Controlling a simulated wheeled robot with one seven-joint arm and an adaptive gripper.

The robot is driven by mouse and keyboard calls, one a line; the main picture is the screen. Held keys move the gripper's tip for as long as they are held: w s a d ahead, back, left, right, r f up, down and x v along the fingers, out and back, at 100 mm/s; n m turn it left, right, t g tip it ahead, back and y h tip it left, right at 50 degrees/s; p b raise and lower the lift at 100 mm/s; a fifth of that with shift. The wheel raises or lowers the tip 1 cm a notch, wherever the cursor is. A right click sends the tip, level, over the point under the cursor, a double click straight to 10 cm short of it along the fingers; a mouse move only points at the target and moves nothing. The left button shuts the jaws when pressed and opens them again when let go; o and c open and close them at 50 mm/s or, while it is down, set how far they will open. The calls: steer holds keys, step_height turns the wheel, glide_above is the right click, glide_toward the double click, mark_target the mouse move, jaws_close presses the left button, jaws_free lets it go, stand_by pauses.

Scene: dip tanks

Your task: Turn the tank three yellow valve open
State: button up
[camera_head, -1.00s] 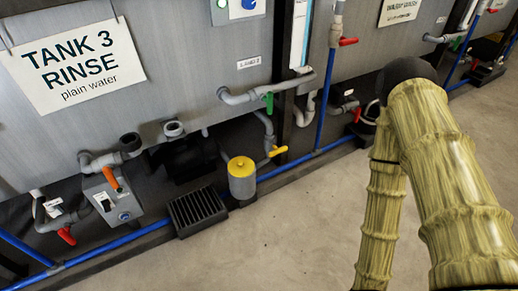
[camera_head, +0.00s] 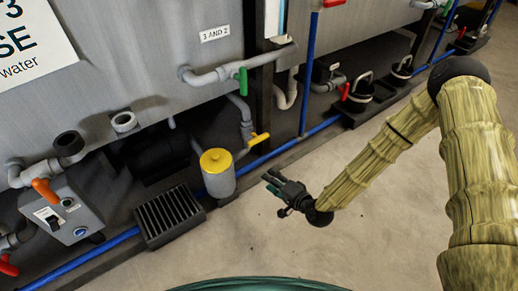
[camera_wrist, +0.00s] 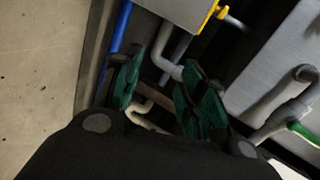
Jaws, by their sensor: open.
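The yellow valve handle (camera_head: 259,139) sits on grey pipework low at the front of the grey tank (camera_head: 130,75), right of a canister with a yellow lid (camera_head: 216,165). Part of the tank's white sign (camera_head: 30,42) shows "3" and "water". My gripper (camera_head: 270,181) is open and empty, above the floor, below and slightly right of the handle and apart from it.
A blue pipe (camera_head: 278,152) runs low along the tanks. A green-handled valve (camera_head: 242,79) is above the yellow one. The floor (camera_head: 380,225) at right is clear.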

mark_target(260, 142)
steer(key=w+d+r+m+t+y+b, duration=0.1)
steer(key=w+r+m+t+y+b, duration=0.15)
steer(key=w+r, duration=0.4)
steer(key=shift+t+h, duration=0.35)
steer(key=b+x, duration=0.1)
steer(key=x, duration=0.2)
steer(key=f+b+x, duration=0.1)
steer(key=x, duration=0.2)
steer(key=b+x, duration=0.1)
steer(key=x, duration=0.2)
steer(key=shift+w+f+b, duration=0.3)
steer(key=shift+w+b, duration=0.1)
steer(key=shift+w, duration=0.15)
steer(key=shift+x, duration=0.8)
steer(key=shift+r, duration=0.15)
jaws_close()
